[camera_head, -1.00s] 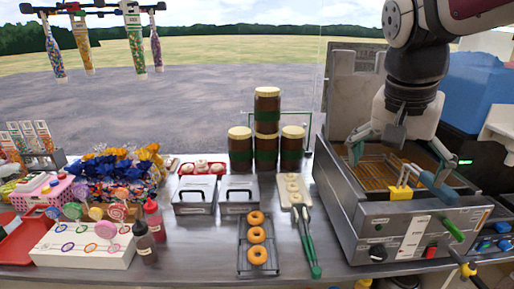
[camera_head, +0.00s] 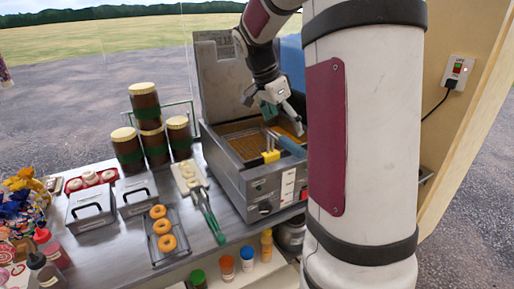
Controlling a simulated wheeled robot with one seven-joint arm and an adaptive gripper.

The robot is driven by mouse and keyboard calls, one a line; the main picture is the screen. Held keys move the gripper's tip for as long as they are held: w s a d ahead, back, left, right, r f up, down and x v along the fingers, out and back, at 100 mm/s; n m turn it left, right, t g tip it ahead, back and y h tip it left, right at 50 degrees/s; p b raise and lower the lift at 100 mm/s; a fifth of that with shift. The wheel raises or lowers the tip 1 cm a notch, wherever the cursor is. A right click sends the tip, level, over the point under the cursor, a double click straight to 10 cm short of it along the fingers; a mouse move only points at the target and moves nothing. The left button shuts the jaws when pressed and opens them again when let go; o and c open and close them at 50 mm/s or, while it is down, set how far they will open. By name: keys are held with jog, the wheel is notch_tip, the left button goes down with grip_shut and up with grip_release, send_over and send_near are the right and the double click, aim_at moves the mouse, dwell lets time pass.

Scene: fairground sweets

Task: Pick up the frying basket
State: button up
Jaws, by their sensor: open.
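The frying basket (camera_head: 246,146) sits inside the steel deep fryer (camera_head: 236,186). Its wire mesh shows brownish-gold in the fryer well. A blue handle (camera_head: 291,147) sticks up towards the front right, beside a yellow piece (camera_head: 271,156) at the fryer's front edge. My gripper (camera_head: 284,119) is open and empty, with its fingers pointing down above the back right of the fryer, behind the blue handle. It appears apart from the handle. My arm hides the fryer's right side.
The fryer's raised lid (camera_head: 220,75) stands behind the well. A wooden panel with a socket (camera_head: 458,68) stands right.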

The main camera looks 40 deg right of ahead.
aim_at(290, 142)
jog(key=shift+w+p+x, duration=0.1)
jog(key=shift+p+x, duration=0.45)
jog(key=shift+x, duration=1.1)
jog(key=shift+w+p+x, duration=0.15)
jog(key=shift+p+x, duration=0.35)
jog(key=shift+x, duration=1.1)
jog(key=shift+c, duration=0.6)
jog(key=c, duration=1.7)
jog(key=shift+o, duration=0.2)
jog(key=shift+r, duration=0.1)
